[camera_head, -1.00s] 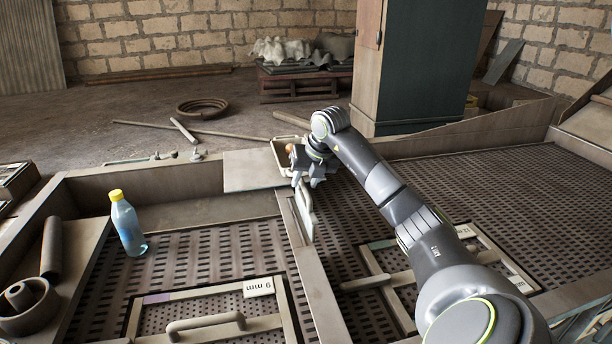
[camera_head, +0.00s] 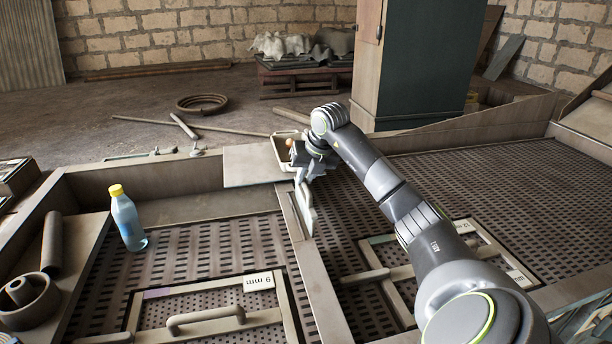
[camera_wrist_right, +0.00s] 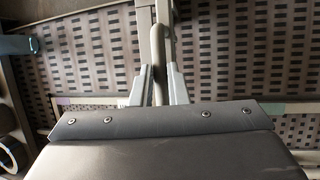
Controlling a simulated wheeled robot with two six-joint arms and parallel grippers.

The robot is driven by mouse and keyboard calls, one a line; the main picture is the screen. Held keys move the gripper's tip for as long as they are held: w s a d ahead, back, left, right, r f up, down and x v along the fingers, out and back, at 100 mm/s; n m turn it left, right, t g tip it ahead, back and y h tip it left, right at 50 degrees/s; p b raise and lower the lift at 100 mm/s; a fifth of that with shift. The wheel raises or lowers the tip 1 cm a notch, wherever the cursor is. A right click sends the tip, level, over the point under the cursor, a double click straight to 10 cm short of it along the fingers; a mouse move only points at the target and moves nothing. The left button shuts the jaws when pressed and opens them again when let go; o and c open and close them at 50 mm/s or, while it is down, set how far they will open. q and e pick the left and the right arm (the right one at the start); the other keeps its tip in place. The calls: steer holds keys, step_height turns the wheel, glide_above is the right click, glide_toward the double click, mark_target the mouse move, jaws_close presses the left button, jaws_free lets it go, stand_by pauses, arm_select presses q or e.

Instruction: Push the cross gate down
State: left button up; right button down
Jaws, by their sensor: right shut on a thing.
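A pale upright plate (camera_head: 305,207), which looks like the cross gate, stands at the far end of the divider between the two perforated bays. My right gripper (camera_head: 304,178) is at its top, reached over by the arm from the right. In the right wrist view, the gripper (camera_wrist_right: 157,92) has its two fingers on either side of a slim rounded bar (camera_wrist_right: 159,60) and is shut on it. The bar seems to belong to the gate; the fingers and wrist hide the join. My left gripper is out of view.
A blue bottle with a yellow cap (camera_head: 127,220) stands in the left bay. A framed panel with a handle (camera_head: 206,317) lies in front of it. A small tray (camera_head: 283,158) sits just behind the gripper. The divider (camera_head: 322,290) runs toward me.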

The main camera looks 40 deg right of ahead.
mark_target(304, 199)
step_height(304, 199, down, 6)
steer(key=b, duration=0.4)
steer(key=shift+r+b, duration=0.25)
steer(key=shift+b, duration=0.05)
steer(key=shift+s, duration=0.1)
steer(key=c, duration=1.4)
jaws_free()
steer(key=shift+r, duration=0.1)
